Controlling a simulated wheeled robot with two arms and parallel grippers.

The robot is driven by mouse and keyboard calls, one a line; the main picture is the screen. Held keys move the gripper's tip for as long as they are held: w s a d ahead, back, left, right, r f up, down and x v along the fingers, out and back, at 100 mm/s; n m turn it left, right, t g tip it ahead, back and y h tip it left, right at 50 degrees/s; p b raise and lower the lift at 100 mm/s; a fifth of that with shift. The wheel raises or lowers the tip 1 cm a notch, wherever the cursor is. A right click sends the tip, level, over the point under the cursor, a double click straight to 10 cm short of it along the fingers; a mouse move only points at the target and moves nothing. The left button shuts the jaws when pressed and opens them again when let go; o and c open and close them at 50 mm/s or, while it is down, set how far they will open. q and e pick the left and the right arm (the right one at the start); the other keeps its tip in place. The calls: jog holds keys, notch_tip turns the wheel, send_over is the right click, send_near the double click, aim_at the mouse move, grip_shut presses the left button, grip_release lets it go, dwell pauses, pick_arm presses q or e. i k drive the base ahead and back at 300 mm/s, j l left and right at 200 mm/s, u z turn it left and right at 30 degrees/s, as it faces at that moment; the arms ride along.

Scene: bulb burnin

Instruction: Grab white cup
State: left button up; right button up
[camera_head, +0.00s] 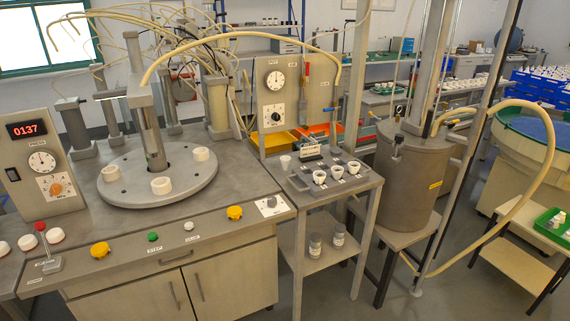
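Small white cups stand on the grey side table to the right of the press bench. A front cup (319,177), a middle cup (336,173) and a right cup (354,168) stand in a row, and their insides look dark. A paler, taller cup (286,162) stands upright apart from them, at the table's back left. Which one the task means is not clear from the picture. Neither of my grippers is in view, and nothing visible touches the cups.
A round plate (188,194) with white rings sits left on the bench. A large grey tank (412,190) and hoses stand close on the right.

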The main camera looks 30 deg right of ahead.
aim_at(285, 164)
jog(key=i+z, duration=0.35)
jog(key=i+j+z, duration=0.3)
jog(key=i, duration=0.25)
